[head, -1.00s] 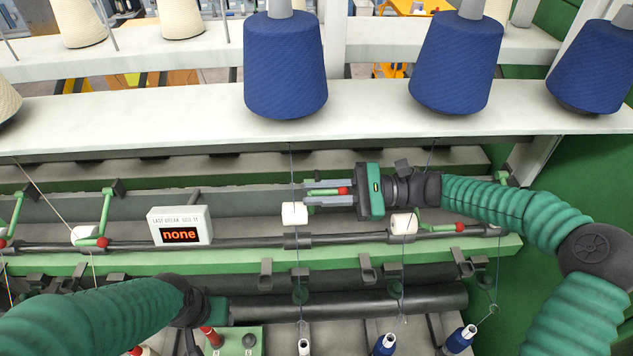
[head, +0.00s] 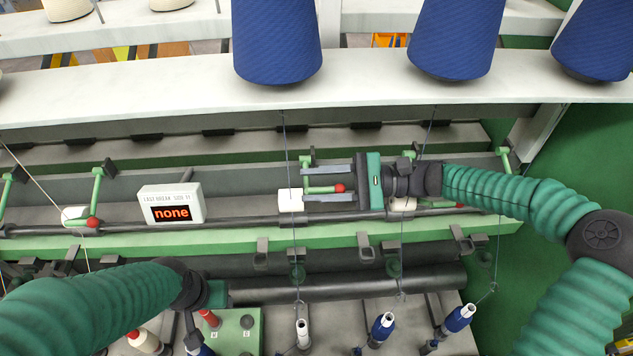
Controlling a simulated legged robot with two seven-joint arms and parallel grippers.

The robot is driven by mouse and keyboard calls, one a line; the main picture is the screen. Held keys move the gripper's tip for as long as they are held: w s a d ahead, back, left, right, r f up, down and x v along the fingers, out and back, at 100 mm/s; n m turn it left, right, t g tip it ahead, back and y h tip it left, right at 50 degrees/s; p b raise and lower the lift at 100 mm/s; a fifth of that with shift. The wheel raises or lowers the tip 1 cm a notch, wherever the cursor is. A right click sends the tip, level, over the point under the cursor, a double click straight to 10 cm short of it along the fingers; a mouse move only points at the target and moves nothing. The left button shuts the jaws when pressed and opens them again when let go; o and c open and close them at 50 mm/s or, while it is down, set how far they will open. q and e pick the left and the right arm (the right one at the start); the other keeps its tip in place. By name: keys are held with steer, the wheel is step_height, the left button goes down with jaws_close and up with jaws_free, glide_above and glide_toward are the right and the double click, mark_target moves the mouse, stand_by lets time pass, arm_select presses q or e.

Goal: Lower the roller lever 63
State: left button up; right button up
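A green roller lever (head: 318,190) with a red knob (head: 339,187) lies about level beside a white roller (head: 290,201). No number can be read on it, so I cannot confirm that it is 63. My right gripper (head: 328,184) comes in from the right. Its two grey fingers are apart, one above and one below the knob, with gaps on both sides. My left gripper (head: 192,330) hangs at the lower left, mostly hidden by its own wrist; its fingers cannot be made out.
A display box (head: 172,206) reading "none" stands left of the roller. Another white roller (head: 403,204) sits partly behind my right gripper. Blue yarn cones (head: 277,40) stand on the shelf above. Threads run down to bobbins (head: 383,325). A green button box (head: 236,330) is below.

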steer(key=shift+s, duration=0.1)
steer(key=d+b, duration=0.6)
steer(key=d, duration=1.1)
steer(key=shift+a, duration=0.1)
steer(key=shift+f, duration=0.1)
